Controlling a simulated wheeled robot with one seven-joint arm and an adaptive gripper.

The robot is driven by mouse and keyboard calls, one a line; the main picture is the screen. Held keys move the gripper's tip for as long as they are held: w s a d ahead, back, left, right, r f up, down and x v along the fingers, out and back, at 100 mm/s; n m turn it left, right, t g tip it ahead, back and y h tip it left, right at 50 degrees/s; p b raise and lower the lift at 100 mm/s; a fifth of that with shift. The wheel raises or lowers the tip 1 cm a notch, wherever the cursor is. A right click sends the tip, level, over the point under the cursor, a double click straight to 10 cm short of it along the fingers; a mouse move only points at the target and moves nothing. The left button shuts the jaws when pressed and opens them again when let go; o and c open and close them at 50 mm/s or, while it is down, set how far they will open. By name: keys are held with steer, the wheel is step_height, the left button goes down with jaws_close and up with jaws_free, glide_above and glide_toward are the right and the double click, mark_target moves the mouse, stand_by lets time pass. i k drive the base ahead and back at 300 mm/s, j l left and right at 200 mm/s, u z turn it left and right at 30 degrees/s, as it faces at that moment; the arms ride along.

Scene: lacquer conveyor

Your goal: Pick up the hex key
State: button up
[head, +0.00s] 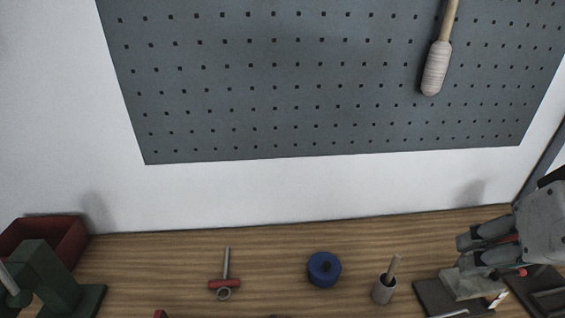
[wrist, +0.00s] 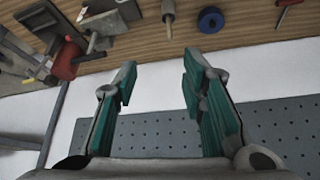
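My gripper (wrist: 155,82) is open and empty, its two teal-padded fingers wide apart in the wrist view. In the head view my gripper (head: 463,253) is at the right edge, above a grey metal fixture. A T-shaped tool (head: 225,283) with a grey shaft, red crossbar and small ring lies on the bench left of centre, well left of my gripper. It may be the hex key, but I cannot tell for sure. A red and grey piece of what looks like it shows at the top right of the wrist view (wrist: 286,9).
A blue round spool (head: 324,269) and a grey cup (head: 383,290) with a stick stand between the tool and my gripper. The grey fixture (head: 472,284) is at right. A red bin (head: 68,238) and green block (head: 48,270) are at left. A pegboard (head: 280,90) hangs behind.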

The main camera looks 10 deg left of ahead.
mark_target(225, 284)
steer(key=k+j+u, duration=0.2)
steer(key=j, duration=0.15)
steer(key=k+j+u, duration=0.15)
steer(key=j, duration=0.25)
steer(key=k+j+u, duration=0.2)
steer(key=j, duration=0.2)
